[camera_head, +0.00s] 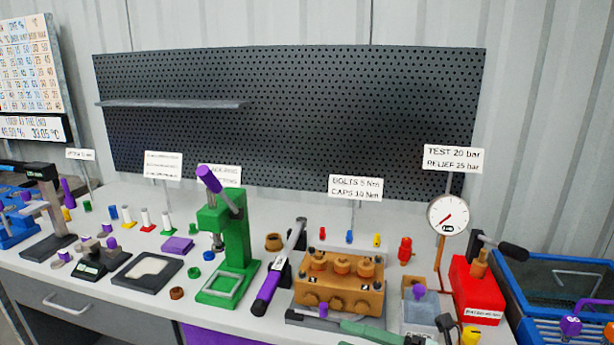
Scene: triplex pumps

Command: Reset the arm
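Neither of my grippers nor my arms show in the head view. The workbench (130,300) lies ahead with pump parts and tools on it. A green arbor press (236,235) with a purple-ended lever (209,179) stands near the middle, its lever tilted up to the left. A brass-coloured pump block (338,284) sits right of it on a grey base. A torque wrench with a purple grip (266,292) leans between them. A red hand pump (475,290) with a black-ended lever (512,251) stands at the right, beside a round gauge (448,215) on a stand.
Blue crates stand at the right (560,285) and far left (14,230). Several small coloured parts, a purple block (177,244) and a dark tray (148,270) cover the left half. A green-handled tool (372,332) lies at the front edge. A pegboard (300,120) rises behind.

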